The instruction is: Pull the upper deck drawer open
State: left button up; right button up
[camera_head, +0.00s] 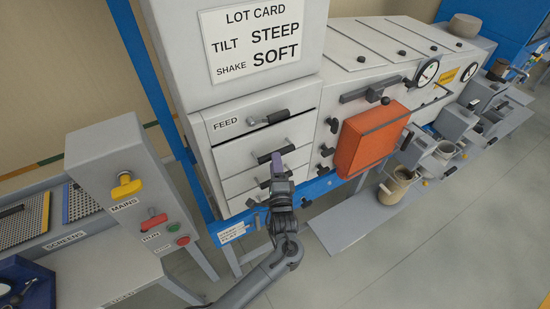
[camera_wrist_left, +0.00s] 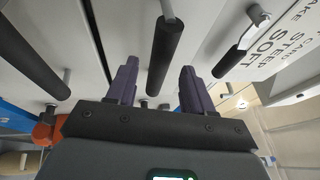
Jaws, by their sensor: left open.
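The grey cabinet marked FEED has stacked drawer fronts. The upper drawer front (camera_head: 240,155) looks closed and carries a black bar handle (camera_head: 265,157). My left gripper (camera_head: 276,160) is at this handle, its purple fingers pointing at the cabinet. In the left wrist view the gripper (camera_wrist_left: 158,85) is open, and the black bar handle (camera_wrist_left: 165,48) lies between its two fingers in the picture. I see no clear contact, and cannot tell how deep the bar sits between them. Another black bar handle (camera_wrist_left: 30,52) is to the left there. My right gripper is not in view.
A lever handle (camera_head: 268,118) sits above the upper drawer, and also at the right in the wrist view (camera_wrist_left: 238,48). An orange box (camera_head: 370,138) projects to the right. Floor is clear at front right.

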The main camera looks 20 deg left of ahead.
pick_arm(q)
jog(key=shift+x, duration=1.2)
grip_shut()
